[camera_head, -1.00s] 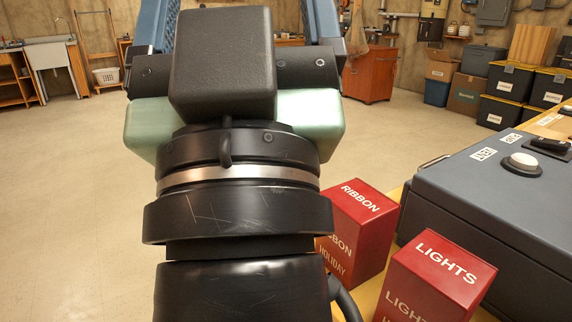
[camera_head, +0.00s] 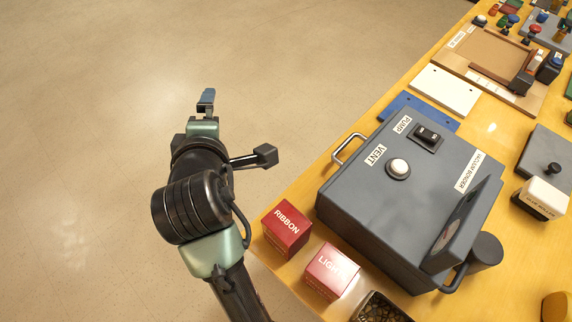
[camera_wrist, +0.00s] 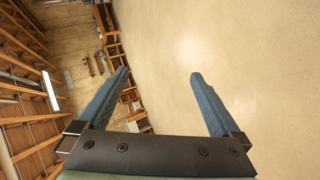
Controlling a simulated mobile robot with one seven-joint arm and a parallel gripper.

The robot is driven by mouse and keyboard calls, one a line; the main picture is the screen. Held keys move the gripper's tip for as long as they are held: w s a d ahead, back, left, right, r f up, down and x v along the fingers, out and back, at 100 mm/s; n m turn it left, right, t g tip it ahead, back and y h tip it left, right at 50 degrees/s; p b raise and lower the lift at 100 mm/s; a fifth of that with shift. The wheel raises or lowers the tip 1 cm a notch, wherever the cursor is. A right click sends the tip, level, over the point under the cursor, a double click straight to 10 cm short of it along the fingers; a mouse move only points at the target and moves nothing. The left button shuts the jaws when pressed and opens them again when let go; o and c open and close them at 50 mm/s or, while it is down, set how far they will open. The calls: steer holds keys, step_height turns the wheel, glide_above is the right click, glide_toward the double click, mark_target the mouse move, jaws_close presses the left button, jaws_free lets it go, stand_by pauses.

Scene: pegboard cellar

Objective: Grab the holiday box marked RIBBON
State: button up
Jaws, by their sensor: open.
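The red box marked RIBBON (camera_head: 287,228) stands on the yellow table near its left edge in the head view. Another red box marked LIGHTS (camera_head: 331,270) stands just beside it, lower right. My gripper (camera_head: 208,97) is out over the floor, left of the table and up-left of the RIBBON box, apart from it. In the wrist view, its two blue fingers (camera_wrist: 158,75) are spread wide with nothing between them. The wrist view shows floor and far shelving, and neither red box.
A grey vacuum bonder (camera_head: 345,190) with a metal handle stands right of the boxes on the table (camera_head: 283,268). A dark tray (camera_head: 380,308) sits near the LIGHTS box. Open floor (camera_head: 90,100) lies left of the table.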

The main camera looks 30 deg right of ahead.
steer(key=s+d+f+n+g+p, duration=0.1)
steer(key=s+n+g+p, duration=0.3)
steer(key=s+g+p, duration=0.5)
steer(key=n+g+p, duration=0.2)
steer(key=n+p, duration=0.3)
steer(key=p, duration=0.6)
glide_toward(280, 225)
steer(key=f, duration=0.2)
steer(key=shift+h, duration=0.5)
steer(key=x, duration=0.7)
steer(key=shift+w, duration=0.1)
steer(key=shift+p+x, duration=0.5)
steer(key=shift+x, duration=2.15)
steer(key=shift+a+f, duration=0.1)
steer(key=shift+a, duration=0.1)
steer(key=c, duration=1.3)
